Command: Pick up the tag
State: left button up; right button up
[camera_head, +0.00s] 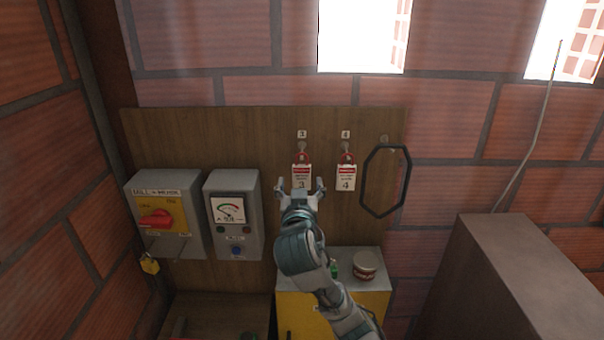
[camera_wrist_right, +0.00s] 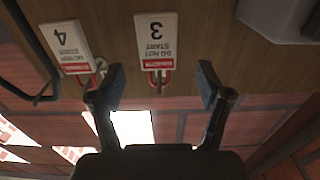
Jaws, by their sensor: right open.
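Tag 3 (camera_head: 301,172), white with a red band and a red lock loop, hangs from a hook on the wooden board. It also shows upside down in the right wrist view (camera_wrist_right: 156,40). A similar tag 4 (camera_head: 346,178) hangs to its right, and it shows at the left in the wrist view (camera_wrist_right: 68,42). My right gripper (camera_head: 300,187) is open and empty in front of tag 3. In the wrist view its fingers (camera_wrist_right: 162,78) are spread to either side of tag 3's line, with tag 3 beyond them. Whether they touch it cannot be told. My left gripper is out of view.
A black loop (camera_head: 365,182) hangs right of tag 4. A grey switch box with a red knob (camera_head: 155,217) and a meter box (camera_head: 232,205) are left. A yellow cabinet (camera_head: 293,309) below carries a round tin (camera_head: 366,264). A large brown box (camera_head: 510,265) stands right.

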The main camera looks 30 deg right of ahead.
aim_at(301, 176)
jog(key=shift+w+d, duration=0.3)
jog(key=shift+w, duration=0.25)
jog(key=p+x, duration=0.1)
jog(key=x, duration=0.1)
jog(key=p+x, duration=0.1)
jog(key=x, duration=0.1)
jog(key=shift+w+d+f, duration=0.15)
jog(key=shift+d+f, duration=0.05)
jog(key=shift+f, duration=0.05)
jog(key=shift+w+d+f, duration=0.1)
jog(key=shift+w+d, duration=0.15)
jog(key=shift+d, duration=0.05)
jog(key=shift+a, duration=0.15)
jog(key=c, duration=1.1)
